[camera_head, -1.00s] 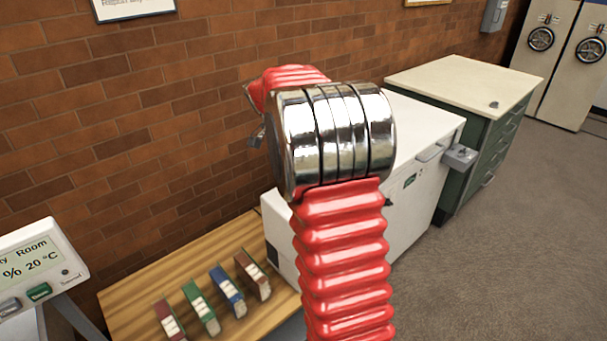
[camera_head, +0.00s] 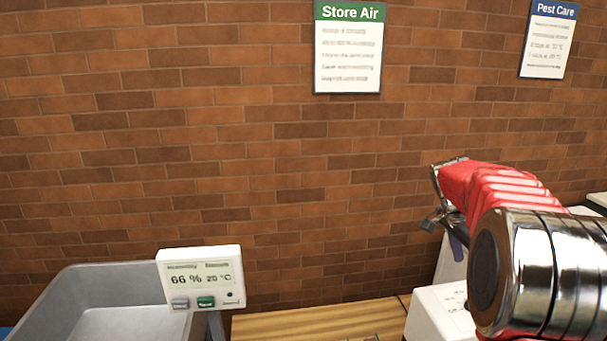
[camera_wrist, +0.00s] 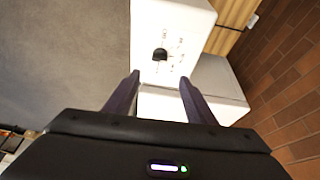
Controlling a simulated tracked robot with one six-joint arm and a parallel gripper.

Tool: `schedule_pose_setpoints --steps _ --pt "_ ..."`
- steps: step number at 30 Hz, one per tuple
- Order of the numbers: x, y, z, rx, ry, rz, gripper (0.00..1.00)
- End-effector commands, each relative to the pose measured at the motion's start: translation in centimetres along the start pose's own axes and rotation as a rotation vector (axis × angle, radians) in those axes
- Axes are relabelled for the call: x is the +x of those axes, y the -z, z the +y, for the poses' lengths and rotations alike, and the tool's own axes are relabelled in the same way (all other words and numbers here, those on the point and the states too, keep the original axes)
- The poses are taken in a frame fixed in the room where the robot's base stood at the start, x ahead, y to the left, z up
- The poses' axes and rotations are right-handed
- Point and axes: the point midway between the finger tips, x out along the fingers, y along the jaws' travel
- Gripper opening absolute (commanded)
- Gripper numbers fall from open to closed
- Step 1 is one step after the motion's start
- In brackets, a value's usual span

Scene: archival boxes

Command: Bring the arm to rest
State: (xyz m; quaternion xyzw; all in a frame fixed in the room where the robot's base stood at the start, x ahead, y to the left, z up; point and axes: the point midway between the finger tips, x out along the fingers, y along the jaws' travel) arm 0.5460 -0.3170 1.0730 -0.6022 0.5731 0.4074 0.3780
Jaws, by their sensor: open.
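My arm, red ribbed sleeve and chrome bands, is bent at the lower right of the head view. My gripper shows from above in the wrist view (camera_wrist: 160,77). Its two dark fingers stand apart with nothing held between them. In the head view the gripper is mostly hidden behind the arm; only a small dark and purple part shows.
A white unit with a black dial (camera_wrist: 172,35) lies beyond the fingertips; white surfaces adjoin it. In the head view are a wooden bench (camera_head: 310,322), a humidity display (camera_head: 200,277), a grey tub (camera_head: 75,295) and a brick wall (camera_head: 250,180) with signs.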

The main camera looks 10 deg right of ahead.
Motion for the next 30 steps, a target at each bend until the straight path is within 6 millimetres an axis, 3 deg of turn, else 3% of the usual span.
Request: schedule_pose_setpoints --steps 5,9,13,30 --pt "0.3 -0.3 -0.3 -0.131 0.014 -0.007 0.5" --pt "2.0 -2.4 0.5 -0.286 0.01 -0.05 0.5" --pt "2.2 -4.5 1.9 -0.428 0.026 -0.085 0.5" --pt "-3.9 -16.3 9.5 -0.976 0.233 -0.122 0.5"
